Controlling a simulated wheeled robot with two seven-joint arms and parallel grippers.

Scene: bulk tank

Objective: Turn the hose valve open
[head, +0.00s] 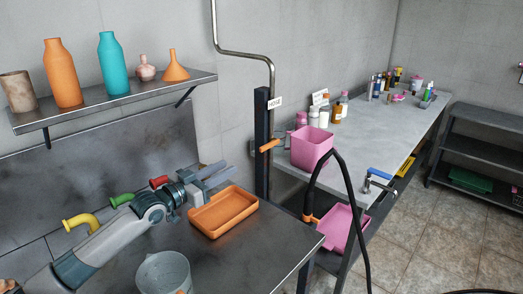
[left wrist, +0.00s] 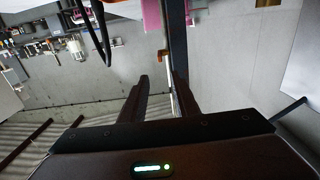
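A small orange lever (head: 270,145) sits on the dark upright post (head: 262,165), below a white label (head: 274,103) that seems to read HOSE. The lever lies roughly level and points right. A similar orange piece (left wrist: 164,57) shows in the left wrist view, just beyond my fingertips. My left gripper (head: 228,173) is above the steel table, left of the post and lower than the lever, apart from it. Its two fingers are parted and empty in the left wrist view (left wrist: 161,85). My right gripper is not in view.
An orange tray (head: 223,212) lies under my left gripper, and a grey pail (head: 163,273) stands at the table's front. Coloured handles (head: 121,199) line the wall behind my arm. A shelf (head: 120,100) with bottles hangs above. Open floor lies at right.

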